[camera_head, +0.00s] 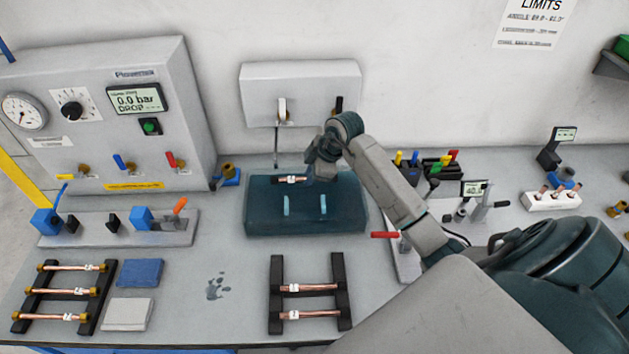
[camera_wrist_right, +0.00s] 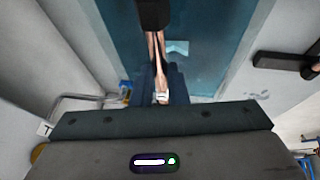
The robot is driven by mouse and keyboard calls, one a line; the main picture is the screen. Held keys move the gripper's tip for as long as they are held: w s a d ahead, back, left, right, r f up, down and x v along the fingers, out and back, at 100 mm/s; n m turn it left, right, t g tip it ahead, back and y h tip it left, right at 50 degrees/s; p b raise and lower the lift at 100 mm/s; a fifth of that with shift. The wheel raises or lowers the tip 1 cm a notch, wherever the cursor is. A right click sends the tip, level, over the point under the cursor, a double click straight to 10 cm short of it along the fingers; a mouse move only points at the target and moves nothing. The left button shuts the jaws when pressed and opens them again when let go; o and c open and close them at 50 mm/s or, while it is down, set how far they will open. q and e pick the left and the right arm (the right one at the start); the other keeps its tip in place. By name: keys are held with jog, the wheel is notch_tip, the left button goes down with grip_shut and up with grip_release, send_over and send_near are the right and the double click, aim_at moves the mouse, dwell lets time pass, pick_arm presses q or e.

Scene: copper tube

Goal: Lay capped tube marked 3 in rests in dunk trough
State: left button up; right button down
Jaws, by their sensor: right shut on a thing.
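My right gripper (camera_head: 312,170) is shut on a copper tube (camera_head: 290,180) with a white label. The tube is held roughly level above the back part of the dunk trough (camera_head: 262,217); the mark on its label is too small to read. The trough is a dark teal tank with two light blue rests, a left rest (camera_head: 286,206) and a right rest (camera_head: 323,204), with nothing lying on them. The tube's right end is hidden by the gripper. The right wrist view shows the held tube (camera_wrist_right: 160,65) over the teal trough. My left gripper is out of view.
A black rack (camera_head: 277,262) with two copper tubes stands in front of the trough. Another rack (camera_head: 98,310) with three brass-ended tubes stands front left. A grey pressure panel (camera_head: 160,80) is at back left. A red-handled fixture (camera_head: 405,245) stands right of the trough.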

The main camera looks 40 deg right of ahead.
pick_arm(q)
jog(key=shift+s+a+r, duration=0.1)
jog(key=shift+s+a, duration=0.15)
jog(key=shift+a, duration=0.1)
pick_arm(e)
jog(key=shift+s+a+r, duration=0.2)
